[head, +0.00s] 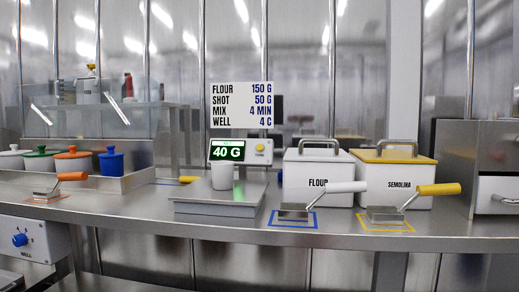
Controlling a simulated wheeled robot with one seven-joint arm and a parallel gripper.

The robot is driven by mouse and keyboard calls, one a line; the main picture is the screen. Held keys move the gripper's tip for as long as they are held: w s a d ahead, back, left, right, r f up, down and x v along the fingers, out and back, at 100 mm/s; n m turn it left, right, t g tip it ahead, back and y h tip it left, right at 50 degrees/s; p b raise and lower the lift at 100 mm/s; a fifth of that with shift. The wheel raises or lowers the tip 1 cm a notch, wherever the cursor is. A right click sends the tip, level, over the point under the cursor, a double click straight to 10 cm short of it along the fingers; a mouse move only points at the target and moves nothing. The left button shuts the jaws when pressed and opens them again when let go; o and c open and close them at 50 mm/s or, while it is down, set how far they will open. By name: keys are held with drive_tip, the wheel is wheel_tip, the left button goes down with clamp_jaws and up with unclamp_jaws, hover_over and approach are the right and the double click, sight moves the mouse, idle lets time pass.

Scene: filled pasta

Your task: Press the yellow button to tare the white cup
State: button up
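The white cup (222,177) stands upright on the grey scale platform (200,203) in the middle of the counter. Behind it, the scale's green display (228,151) reads 40 G. The yellow button (259,147) is a small round knob on a pale panel to the right of the display. Lettering under the button is too small to read surely. My gripper is not in view.
A white FLOUR bin (310,166) and a yellow-lidded SEMOLINA bin (397,165) stand right of the scale, with scoops (293,212) in front. A sign (242,103) hangs above. Lidded pots (73,161) stand left. The counter's front edge (160,221) is clear.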

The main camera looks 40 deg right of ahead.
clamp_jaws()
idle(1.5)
